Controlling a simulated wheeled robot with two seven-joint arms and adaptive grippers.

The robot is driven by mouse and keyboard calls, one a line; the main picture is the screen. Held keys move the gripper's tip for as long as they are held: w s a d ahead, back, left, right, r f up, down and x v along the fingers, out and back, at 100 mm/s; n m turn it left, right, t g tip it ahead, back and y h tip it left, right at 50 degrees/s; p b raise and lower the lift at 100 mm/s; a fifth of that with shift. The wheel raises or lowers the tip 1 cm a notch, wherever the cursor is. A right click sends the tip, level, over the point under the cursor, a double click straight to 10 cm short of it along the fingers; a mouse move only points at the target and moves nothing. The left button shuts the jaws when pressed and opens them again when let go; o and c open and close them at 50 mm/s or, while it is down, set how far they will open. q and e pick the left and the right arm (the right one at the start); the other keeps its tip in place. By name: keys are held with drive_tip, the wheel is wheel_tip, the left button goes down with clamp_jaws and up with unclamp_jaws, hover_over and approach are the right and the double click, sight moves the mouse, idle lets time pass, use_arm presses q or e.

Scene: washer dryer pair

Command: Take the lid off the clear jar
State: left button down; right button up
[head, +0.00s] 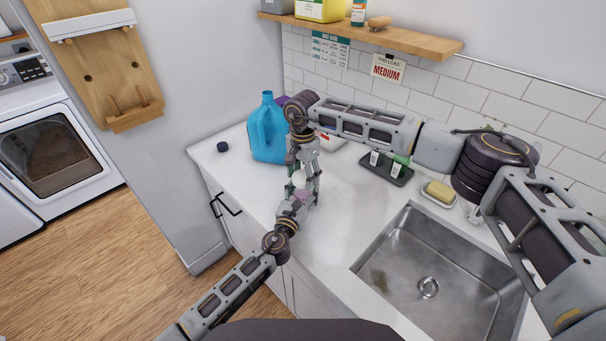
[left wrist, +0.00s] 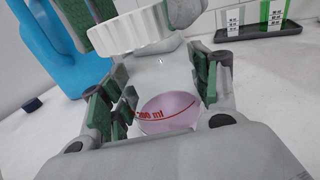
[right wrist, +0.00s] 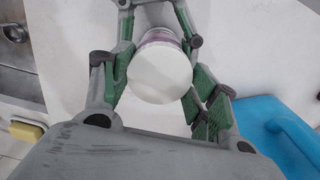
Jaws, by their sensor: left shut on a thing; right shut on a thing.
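The clear jar (left wrist: 170,108) has a red 200 ml mark and pale purple contents. My left gripper (head: 300,198) is shut around its body, green pads on both sides, and the jar stands over the white counter. The white ribbed lid (left wrist: 125,32) is at the jar's top in the left wrist view. It shows as a plain white disc (right wrist: 160,72) in the right wrist view. My right gripper (head: 304,172) reaches down from above and is shut on the lid. I cannot tell whether the lid still touches the jar's rim.
A blue jug (head: 267,130) stands close behind the grippers, with a dark cap (head: 222,147) to its left. A dark tray (head: 386,168) with small items and a yellow sponge (head: 440,191) lie to the right. The sink (head: 440,275) is at front right.

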sight(303, 176)
use_arm(q)
drive_tip(key=shift+d, duration=0.1)
use_arm(e)
drive_tip(key=n, duration=0.4)
drive_tip(key=shift+n, duration=0.4)
drive_tip(key=n, duration=0.4)
drive_tip(key=shift+r, duration=0.2)
idle(0.4)
drive_tip(key=shift+r, duration=1.1)
idle(0.3)
drive_tip(key=shift+r, duration=1.85)
